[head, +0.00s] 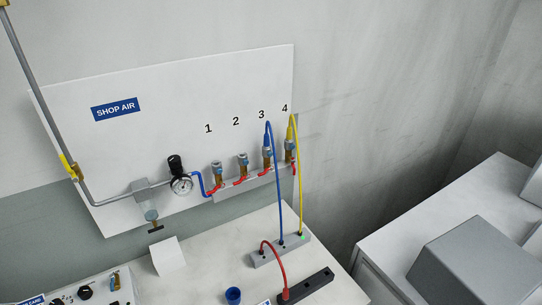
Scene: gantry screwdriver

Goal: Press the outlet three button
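The white SHOP AIR panel (160,140) on the wall carries a grey manifold (240,190) with outlets under the numbers 1 to 4. Outlet three (267,157) is a brass fitting with a bluish-grey upper part below the number 3, and a blue hose (271,135) runs from it down to a grey block on the bench. A red part shows at its base. A separate button on outlet three is too small to make out. Neither of my grippers is in view.
A yellow hose (298,180) hangs from outlet four to the grey block (265,257), which has a green light. A red cable (277,255) joins a black strip (307,286). A gauge (181,185), blue cup (233,295) and white card (167,256) are nearby. A grey box (475,265) stands right.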

